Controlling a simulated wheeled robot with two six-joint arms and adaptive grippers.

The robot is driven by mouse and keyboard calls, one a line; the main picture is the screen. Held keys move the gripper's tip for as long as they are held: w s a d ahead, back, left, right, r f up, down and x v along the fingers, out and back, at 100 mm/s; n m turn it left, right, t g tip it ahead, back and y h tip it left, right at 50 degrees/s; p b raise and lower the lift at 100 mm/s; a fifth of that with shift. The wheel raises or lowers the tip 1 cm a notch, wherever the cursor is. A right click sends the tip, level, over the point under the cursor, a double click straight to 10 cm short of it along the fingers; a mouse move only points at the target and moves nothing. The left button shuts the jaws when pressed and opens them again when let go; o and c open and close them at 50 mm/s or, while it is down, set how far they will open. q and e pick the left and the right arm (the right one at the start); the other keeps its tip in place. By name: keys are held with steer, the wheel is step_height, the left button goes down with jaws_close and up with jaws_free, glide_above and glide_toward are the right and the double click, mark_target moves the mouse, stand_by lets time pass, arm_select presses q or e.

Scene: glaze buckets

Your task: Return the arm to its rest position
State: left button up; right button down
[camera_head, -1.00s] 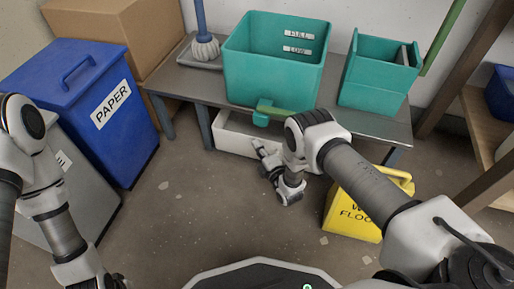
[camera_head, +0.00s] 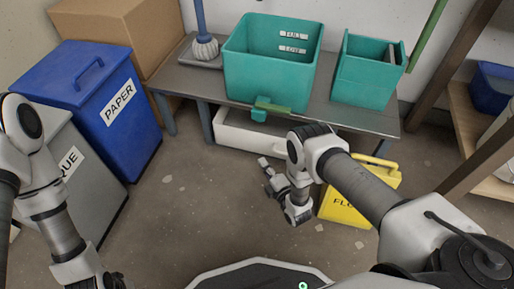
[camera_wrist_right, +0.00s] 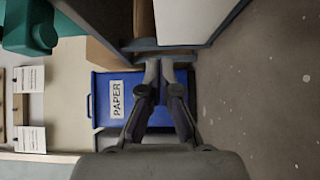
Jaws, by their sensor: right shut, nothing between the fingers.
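My right gripper (camera_head: 267,172) hangs low in front of the metal table, beside the white crate and left of the yellow floor sign. In the right wrist view its two dark fingers (camera_wrist_right: 160,68) are together with nothing between them.
A smaller teal bucket (camera_head: 362,82) stands on the metal table (camera_head: 190,80). A white crate (camera_head: 235,137) is under it. The yellow floor sign (camera_head: 345,212) stands close to my right arm. A blue PAPER bin (camera_head: 138,135) and a grey bin (camera_head: 88,190) are left. Floor between is clear.

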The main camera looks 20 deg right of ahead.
arm_select(q)
steer(key=shift+s+r, duration=0.1)
steer(key=shift+r, duration=0.35)
arm_select(e)
steer(key=shift+s+d, duration=0.15)
steer(key=shift+s, duration=0.85)
